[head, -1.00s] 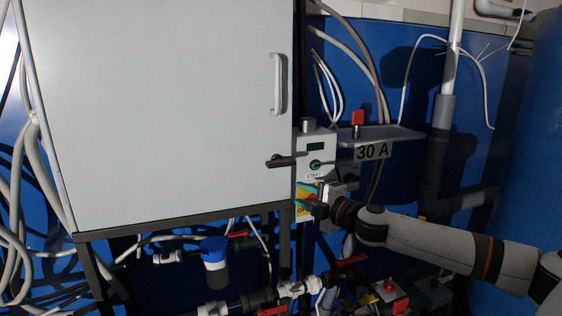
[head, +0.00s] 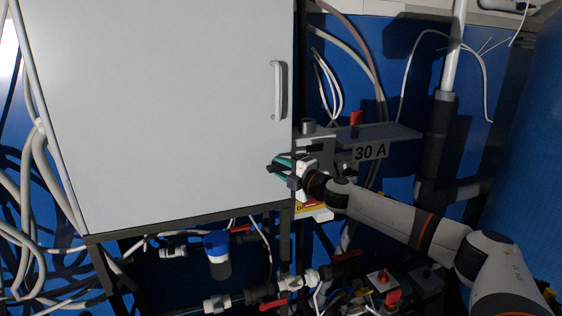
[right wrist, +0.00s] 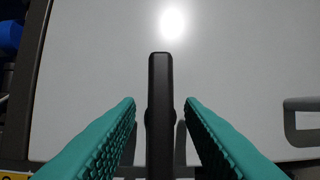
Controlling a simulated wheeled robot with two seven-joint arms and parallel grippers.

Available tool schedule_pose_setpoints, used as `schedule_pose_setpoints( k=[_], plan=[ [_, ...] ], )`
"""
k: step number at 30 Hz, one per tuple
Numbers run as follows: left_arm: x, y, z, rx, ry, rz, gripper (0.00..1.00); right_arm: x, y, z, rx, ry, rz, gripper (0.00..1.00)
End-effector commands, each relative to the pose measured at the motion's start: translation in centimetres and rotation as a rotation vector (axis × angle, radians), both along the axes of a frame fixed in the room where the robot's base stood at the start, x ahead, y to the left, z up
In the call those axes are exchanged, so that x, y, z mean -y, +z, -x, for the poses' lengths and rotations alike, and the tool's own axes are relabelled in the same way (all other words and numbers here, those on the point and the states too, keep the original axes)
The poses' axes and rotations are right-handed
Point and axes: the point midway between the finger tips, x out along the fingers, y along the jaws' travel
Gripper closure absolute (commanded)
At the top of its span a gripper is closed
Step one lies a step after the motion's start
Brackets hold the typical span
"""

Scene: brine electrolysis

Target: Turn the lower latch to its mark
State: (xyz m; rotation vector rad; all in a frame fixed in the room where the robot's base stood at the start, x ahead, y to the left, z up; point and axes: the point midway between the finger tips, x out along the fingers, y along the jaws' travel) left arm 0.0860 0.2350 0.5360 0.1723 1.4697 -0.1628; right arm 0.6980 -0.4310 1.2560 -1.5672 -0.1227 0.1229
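The lower latch is a black lever (head: 271,169) at the right edge of the grey cabinet door, mostly hidden behind my right gripper (head: 281,167) in the head view. In the right wrist view the latch (right wrist: 160,75) runs straight up the picture, between the two teal fingers of my right gripper (right wrist: 160,103). A gap shows on each side of it, so the gripper is open around the latch and not clamped on it. I cannot make out the latch's mark. My left gripper is not in view.
The white cabinet door (head: 180,110) has a grey handle (head: 279,92) above the latch. A shelf (head: 395,134) labelled 30 A, with a red-topped switch (head: 355,120), is just right of my gripper. Pipes and red-handled valves (head: 347,256) lie below.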

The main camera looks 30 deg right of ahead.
Motion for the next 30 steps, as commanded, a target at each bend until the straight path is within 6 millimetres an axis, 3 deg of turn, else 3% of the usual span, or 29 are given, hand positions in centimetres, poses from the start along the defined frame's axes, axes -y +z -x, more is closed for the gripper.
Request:
schedule_pose_setpoints(
  k=[12, 18, 30],
  plan=[
    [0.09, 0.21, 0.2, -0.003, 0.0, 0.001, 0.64, -0.15, -0.07, -0.75, -0.001, 0.0, 0.0, 0.67],
    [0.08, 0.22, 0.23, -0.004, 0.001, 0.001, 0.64, -0.14, -0.06, -0.73, -0.001, 0.0, 0.0, 1.0],
    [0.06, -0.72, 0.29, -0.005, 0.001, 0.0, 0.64, -0.19, -0.38, -0.73, 0.01, 0.0, -0.046, 1.0]
  ],
)
